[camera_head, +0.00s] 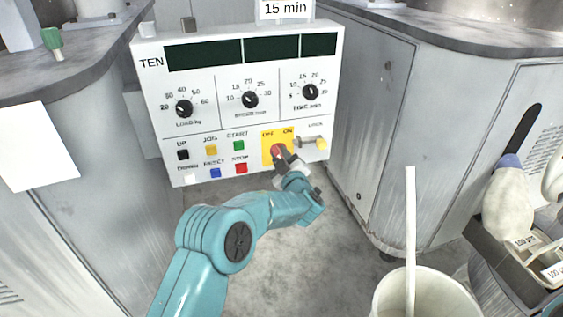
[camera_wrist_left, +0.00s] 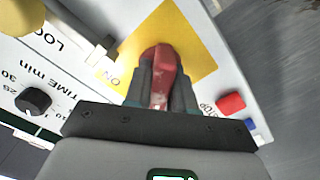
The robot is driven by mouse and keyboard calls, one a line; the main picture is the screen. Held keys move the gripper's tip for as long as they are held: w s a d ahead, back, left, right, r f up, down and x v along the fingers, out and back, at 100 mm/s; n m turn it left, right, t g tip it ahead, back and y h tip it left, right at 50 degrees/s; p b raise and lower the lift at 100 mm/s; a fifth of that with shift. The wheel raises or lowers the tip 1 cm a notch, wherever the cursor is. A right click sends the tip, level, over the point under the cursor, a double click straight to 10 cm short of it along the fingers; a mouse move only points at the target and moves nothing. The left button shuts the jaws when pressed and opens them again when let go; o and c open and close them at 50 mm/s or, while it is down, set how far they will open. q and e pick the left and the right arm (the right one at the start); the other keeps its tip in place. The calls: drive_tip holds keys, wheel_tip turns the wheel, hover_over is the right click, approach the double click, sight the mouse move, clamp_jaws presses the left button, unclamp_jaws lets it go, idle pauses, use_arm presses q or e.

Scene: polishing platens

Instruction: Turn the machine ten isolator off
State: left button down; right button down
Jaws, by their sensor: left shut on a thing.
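The machine ten panel (camera_head: 215,125) is a white box marked TEN. Its isolator is a red rotary handle (camera_head: 277,151) on a yellow plate (camera_head: 266,141) marked OFF and ON, at the panel's lower right. My left gripper (camera_head: 281,157) is shut on the red handle. In the left wrist view, the two dark fingers of the left gripper (camera_wrist_left: 161,88) lie on either side of the red handle (camera_wrist_left: 160,62), in front of the yellow plate (camera_wrist_left: 195,45). The handle's exact angle is hard to tell. My right gripper is not in view.
A lock lever with a yellow end (camera_head: 321,144) sits just right of the isolator. The red STOP button (camera_head: 241,168) and green START button (camera_head: 239,145) are to its left. A grey cabinet (camera_head: 365,120) stands at right, and a white bucket (camera_head: 425,290) at lower right.

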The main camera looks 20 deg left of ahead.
use_arm(q)
drive_tip(key=shift+n+b, duration=0.45)
drive_tip(key=shift+n, duration=0.35)
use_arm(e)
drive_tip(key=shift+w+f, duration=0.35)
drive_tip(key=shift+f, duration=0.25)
use_arm(q)
drive_tip(key=c, duration=1)
unclamp_jaws()
drive_tip(key=shift+c, duration=0.2)
drive_tip(key=shift+s, duration=0.1)
